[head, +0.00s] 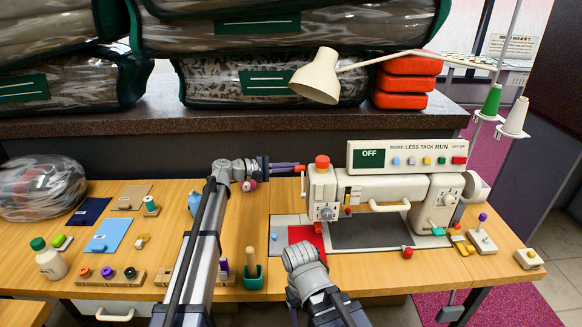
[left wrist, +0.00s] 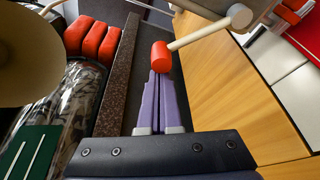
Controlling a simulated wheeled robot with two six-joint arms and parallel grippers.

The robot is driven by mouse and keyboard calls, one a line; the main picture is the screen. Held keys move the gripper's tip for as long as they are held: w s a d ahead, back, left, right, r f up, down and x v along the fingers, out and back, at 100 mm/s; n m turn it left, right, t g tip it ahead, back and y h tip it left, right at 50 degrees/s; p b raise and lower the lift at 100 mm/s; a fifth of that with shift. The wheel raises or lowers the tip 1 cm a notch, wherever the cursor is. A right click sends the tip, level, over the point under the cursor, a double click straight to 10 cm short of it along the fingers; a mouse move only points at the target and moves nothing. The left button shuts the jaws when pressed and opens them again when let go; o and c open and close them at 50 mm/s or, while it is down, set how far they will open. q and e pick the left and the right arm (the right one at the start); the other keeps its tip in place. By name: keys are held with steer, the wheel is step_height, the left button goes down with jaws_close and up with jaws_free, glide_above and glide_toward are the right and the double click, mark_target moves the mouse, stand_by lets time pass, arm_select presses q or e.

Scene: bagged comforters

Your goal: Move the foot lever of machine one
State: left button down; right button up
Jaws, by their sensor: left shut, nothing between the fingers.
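A cream sewing machine (head: 395,190) stands on the wooden table; its panel (head: 408,154) reads OFF. A red-tipped lever (head: 300,168) sticks out at the machine's left end. In the left wrist view its red knob (left wrist: 162,56) is on a cream stem running up to the right. My left gripper (head: 284,168) points right at this knob, purple fingers shut and empty. In the left wrist view the fingertips (left wrist: 160,76) are at the knob's lower end; I cannot tell whether they touch. My right arm shows near the red cloth, but its fingers do not.
Bagged comforters (head: 265,78) and red pouches (head: 405,80) lie on the dark ledge behind. A cream lamp (head: 317,77) hangs over it. Thread cones (head: 491,101) stand at right. A red cloth (head: 305,236), bottle (head: 50,262) and small blocks occupy the table.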

stand_by(0.6)
arm_select(q)
steer(key=w+f+b, duration=0.1)
steer(key=w, duration=0.3)
steer(key=f+v, duration=0.1)
steer(key=v, duration=0.9)
steer(key=shift+r+p, duration=0.2)
steer(key=shift+p, duration=0.15)
arm_select(e)
steer(key=shift+w+a+f, duration=0.1)
steer(key=shift+w+a, duration=0.15)
steer(key=shift+a, duration=0.1)
arm_select(q)
steer(key=shift+s, duration=0.2)
arm_select(e)
steer(key=shift+s, duration=0.1)
